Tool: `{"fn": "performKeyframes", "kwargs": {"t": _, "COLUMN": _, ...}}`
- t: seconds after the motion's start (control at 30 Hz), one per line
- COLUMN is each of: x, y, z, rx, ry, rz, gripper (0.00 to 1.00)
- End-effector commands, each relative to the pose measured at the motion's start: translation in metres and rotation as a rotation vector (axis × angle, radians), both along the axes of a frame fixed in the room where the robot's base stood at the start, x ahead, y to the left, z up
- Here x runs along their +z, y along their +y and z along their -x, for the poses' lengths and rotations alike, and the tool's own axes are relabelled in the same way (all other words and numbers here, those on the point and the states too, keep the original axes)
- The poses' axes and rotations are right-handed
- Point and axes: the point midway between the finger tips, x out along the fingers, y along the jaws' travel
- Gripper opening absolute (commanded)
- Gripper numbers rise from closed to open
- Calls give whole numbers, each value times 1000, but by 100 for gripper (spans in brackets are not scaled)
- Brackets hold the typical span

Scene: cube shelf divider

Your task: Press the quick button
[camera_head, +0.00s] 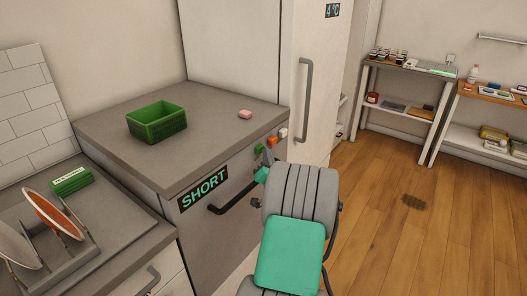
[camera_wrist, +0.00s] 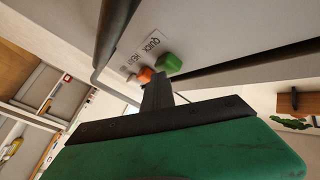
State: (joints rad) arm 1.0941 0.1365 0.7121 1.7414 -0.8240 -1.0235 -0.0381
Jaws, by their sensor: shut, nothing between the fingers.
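The machine's front (camera_head: 225,215) has a row of three buttons at its right end: green (camera_head: 259,149), orange (camera_head: 272,141) and white (camera_head: 283,132). In the wrist view a label reading "QUICK" (camera_wrist: 151,42) lies nearest the green button (camera_wrist: 169,63), with a second, hard-to-read word beside it toward the orange button (camera_wrist: 145,75). My gripper (camera_head: 267,155) is shut and empty. In the wrist view its fingertips (camera_wrist: 156,80) are close to the orange and green buttons; I cannot tell whether they touch either.
A sign reading "SHORT" (camera_head: 203,188) and a dark handle (camera_head: 232,199) are on the machine's front. A tall white fridge (camera_head: 318,70) stands behind. Open wooden floor (camera_head: 400,220) lies right.

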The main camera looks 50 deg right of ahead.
Motion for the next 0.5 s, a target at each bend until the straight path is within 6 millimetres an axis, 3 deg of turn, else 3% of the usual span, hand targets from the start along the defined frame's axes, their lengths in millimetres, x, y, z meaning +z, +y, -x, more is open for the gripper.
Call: {"fn": "performKeyframes", "kwargs": {"t": 0.5, "x": -3, "y": -1, "z": 5, "rx": -2, "ry": -1, "rz": 0, "gripper": 0}}
